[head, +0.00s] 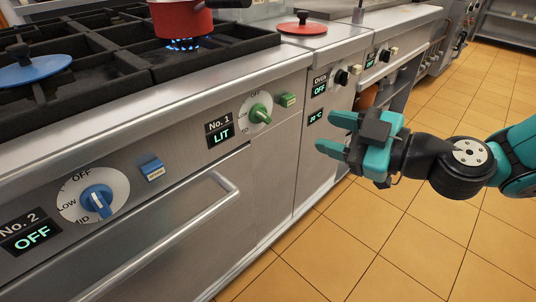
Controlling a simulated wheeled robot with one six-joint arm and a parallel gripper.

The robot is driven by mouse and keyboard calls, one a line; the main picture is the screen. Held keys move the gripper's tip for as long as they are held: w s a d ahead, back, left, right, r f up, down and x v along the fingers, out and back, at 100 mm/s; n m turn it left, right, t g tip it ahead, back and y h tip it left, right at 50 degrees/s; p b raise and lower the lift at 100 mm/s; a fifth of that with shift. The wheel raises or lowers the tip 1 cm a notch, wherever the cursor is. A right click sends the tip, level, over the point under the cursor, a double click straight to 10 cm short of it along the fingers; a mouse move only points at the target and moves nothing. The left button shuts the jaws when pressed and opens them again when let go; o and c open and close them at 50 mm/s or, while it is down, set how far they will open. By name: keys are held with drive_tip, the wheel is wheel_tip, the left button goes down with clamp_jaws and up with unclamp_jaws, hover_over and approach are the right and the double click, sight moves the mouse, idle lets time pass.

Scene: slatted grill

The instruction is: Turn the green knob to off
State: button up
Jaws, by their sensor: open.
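The green knob (260,114) is on the front panel of the stove, on a pale round dial with "OFF" printed at its top. The display (220,133) beside it reads "No. 1 LIT". A blue flame (181,45) burns under the red pot (180,18). My gripper (331,133) is open and empty, in front of the panel and to the right of the green knob, apart from it. Its fingers point left, toward the panel.
A blue knob (97,201) with a "No. 2 OFF" display (32,234) is at the lower left. A green button (287,100) and a blue button (152,168) sit by the knobs. An oven handle (165,240) sticks out below. The tiled floor (430,240) is clear.

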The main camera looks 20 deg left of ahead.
drive_tip(key=w+f+t+b, duration=0.3)
drive_tip(key=w+f, duration=0.1)
drive_tip(key=f, duration=0.3)
drive_tip(key=p, duration=0.5)
approach(266, 118)
drive_tip(key=x, duration=0.9)
drive_tip(key=shift+w+a, duration=0.1)
drive_tip(key=shift+a, duration=0.1)
clamp_jaws()
